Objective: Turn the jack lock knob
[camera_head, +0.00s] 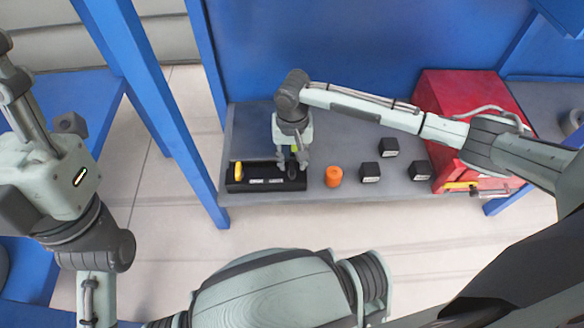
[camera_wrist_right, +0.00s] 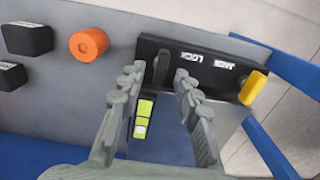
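The jack lock panel (camera_head: 266,185) is a black box at the front left of the grey bench. In the right wrist view the panel (camera_wrist_right: 207,77) carries white "JACK LOCK" lettering. The black knob (camera_wrist_right: 162,67) stands up from it, with a yellow handle (camera_wrist_right: 252,88) at the other end, also seen in the head view (camera_head: 238,171). My right gripper (camera_head: 292,166) points down over the knob end. In the wrist view its fingers (camera_wrist_right: 158,76) are apart, with the knob between or just beyond their tips; contact cannot be told.
An orange round knob (camera_head: 333,176) is right of the panel. Several black blocks (camera_head: 370,172) and a red box (camera_head: 455,100) stand further right. A blue post (camera_head: 170,105) rises left of the bench. A yellow-green piece (camera_wrist_right: 143,118) shows between my fingers.

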